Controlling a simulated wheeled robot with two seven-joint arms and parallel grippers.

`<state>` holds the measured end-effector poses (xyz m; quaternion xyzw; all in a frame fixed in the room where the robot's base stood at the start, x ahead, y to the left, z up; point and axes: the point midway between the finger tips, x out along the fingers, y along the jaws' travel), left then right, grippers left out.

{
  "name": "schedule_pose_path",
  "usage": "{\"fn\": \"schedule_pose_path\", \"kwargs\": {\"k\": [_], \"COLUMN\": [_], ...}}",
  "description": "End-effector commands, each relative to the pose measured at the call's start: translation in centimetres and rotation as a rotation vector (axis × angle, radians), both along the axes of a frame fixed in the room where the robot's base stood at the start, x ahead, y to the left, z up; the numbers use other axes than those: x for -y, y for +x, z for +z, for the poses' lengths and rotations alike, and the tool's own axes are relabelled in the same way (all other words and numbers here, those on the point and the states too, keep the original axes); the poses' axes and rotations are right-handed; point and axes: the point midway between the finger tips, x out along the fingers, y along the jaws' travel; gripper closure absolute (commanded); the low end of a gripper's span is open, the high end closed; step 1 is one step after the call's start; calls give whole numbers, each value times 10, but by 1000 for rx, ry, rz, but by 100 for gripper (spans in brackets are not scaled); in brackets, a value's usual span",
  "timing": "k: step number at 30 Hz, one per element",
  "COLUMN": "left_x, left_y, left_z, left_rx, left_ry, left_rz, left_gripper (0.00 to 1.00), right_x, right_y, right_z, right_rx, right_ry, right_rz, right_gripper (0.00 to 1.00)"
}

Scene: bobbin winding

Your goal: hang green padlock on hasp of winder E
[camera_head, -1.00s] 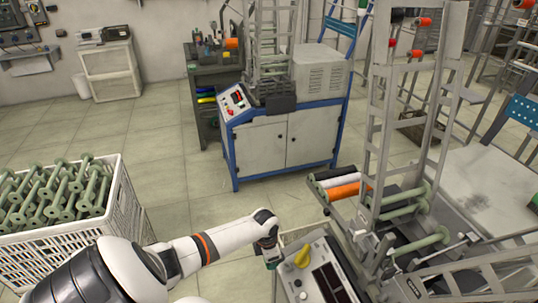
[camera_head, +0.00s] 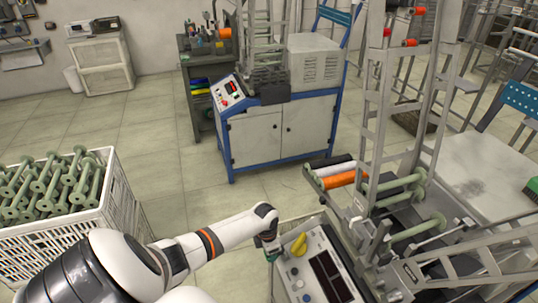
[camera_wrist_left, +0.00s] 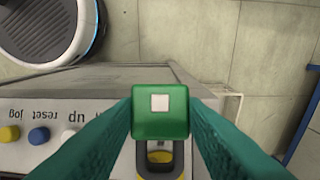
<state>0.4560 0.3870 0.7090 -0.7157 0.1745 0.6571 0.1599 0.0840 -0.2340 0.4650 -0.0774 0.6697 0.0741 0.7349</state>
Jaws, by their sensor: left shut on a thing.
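My left gripper (camera_head: 270,249) is shut on the green padlock (camera_wrist_left: 160,111), which sits between the dark green fingers in the left wrist view. In the head view the gripper is at the left edge of the near winder's control panel (camera_head: 318,268), left of a yellow handle (camera_head: 298,244). In the wrist view a yellow and black part (camera_wrist_left: 160,158) shows just below the padlock body, framed by grey sides. I cannot tell whether the shackle goes around anything. No winder letter is readable. My right gripper is not in view.
A white crate (camera_head: 120,208) of green bobbins stands at the left. The near winder's ladder-like frame (camera_head: 375,120) and rollers rise right of the panel. Another winder with a blue-edged cabinet (camera_head: 282,135) stands behind. Open tiled floor (camera_head: 180,190) lies between.

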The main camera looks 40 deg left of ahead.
Motion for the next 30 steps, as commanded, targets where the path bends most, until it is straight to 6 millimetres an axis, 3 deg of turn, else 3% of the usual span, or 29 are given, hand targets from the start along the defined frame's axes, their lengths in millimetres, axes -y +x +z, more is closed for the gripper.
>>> {"fn": "schedule_pose_path", "kwargs": {"k": [30], "left_x": [4], "left_y": [6], "left_z": [-15], "left_rx": [1], "left_ry": [0], "left_rz": [0], "left_gripper": [94], "right_x": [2], "right_y": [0], "right_z": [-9], "right_rx": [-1], "right_ry": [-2], "right_rz": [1], "right_gripper": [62]}}
